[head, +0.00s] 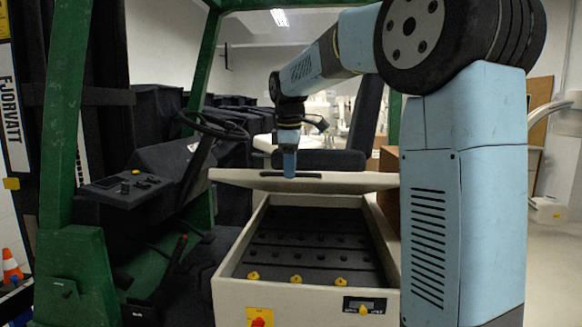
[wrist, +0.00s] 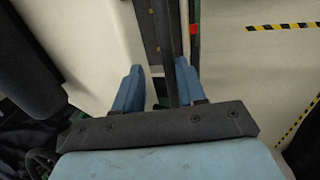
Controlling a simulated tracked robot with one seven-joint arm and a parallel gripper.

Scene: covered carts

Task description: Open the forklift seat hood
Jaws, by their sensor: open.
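The forklift seat hood (head: 345,183) is a beige panel, raised at the back of the open beige compartment (head: 228,262). A dark slot or handle shows along its edge. The dark seat (head: 335,160) shows behind that edge. Inside the compartment lies a dark battery block (head: 310,245) with yellow caps along its front. My gripper (head: 290,168) is at the hood's edge by the dark slot. In the wrist view my gripper (wrist: 156,80) has its two blue fingers apart, with a dark bar between or behind them. I cannot tell whether they touch it.
The green forklift frame (head: 62,150), steering wheel (head: 213,124) and dark console (head: 125,186) stand at the left. A brown box (head: 390,190) is partly hidden behind my arm at the right. An orange cone (head: 11,265) shows at the far left.

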